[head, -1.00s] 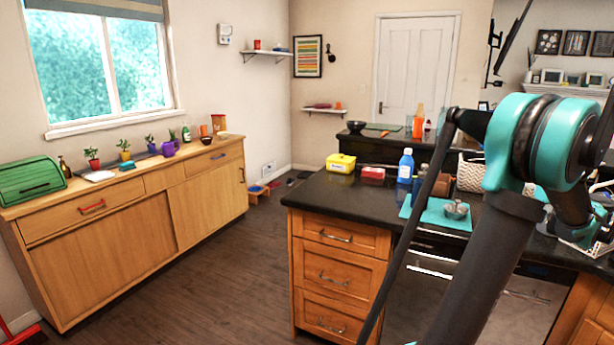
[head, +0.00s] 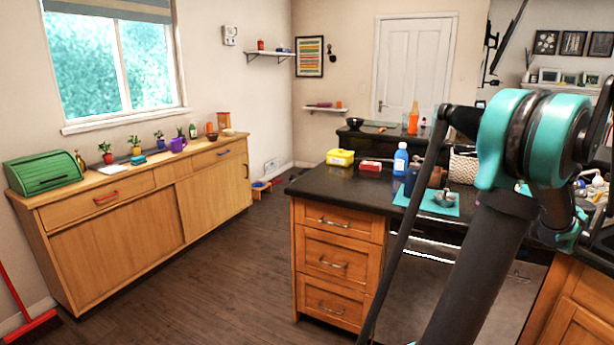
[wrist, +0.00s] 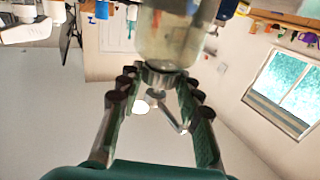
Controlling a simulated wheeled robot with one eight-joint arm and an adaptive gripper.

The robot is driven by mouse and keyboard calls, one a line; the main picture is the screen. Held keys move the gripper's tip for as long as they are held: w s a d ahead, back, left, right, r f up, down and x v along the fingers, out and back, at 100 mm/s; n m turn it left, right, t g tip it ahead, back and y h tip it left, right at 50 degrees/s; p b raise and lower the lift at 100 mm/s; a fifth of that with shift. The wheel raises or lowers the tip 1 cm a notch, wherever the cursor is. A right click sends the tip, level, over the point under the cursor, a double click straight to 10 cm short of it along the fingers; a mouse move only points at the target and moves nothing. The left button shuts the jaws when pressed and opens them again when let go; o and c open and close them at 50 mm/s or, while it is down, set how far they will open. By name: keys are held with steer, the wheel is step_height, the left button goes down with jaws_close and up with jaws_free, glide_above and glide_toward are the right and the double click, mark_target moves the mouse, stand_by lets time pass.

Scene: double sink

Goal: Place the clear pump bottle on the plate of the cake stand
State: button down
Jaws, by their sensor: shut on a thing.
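In the wrist view, the clear pump bottle (wrist: 170,45) is between the fingers of my gripper (wrist: 156,85). The gripper is shut on it near the neck, and the bottle's pale, see-through body reaches to the top of the picture. The pump head lies between the fingers, toward the palm. The room looks upside down in this view. In the head view my arm covers the right side, and I cannot make out the gripper or the bottle there. I cannot clearly identify the cake stand in either view.
A dark counter (head: 340,183) holds a yellow box (head: 340,157), a blue bottle (head: 400,159) and a teal mat (head: 452,208) with a metal bowl. A wooden sideboard (head: 130,230) stands left. The wooden floor between is open; a red broom (head: 32,325) stands at far left.

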steer(key=w+a+f, duration=0.6)
steer(key=w+a, duration=0.2)
steer(key=a, duration=0.9)
steer(key=w+a+f, duration=0.6)
steer(key=w+a, duration=0.2)
steer(key=a, duration=0.9)
steer(key=w+a+f+y, duration=0.1)
steer(key=w+a+f, duration=0.5)
steer(key=a, duration=1.1)
steer(key=shift+w+a+f+n, duration=0.15)
steer(key=shift+w+f+n, duration=0.2)
steer(key=shift+w, duration=0.65)
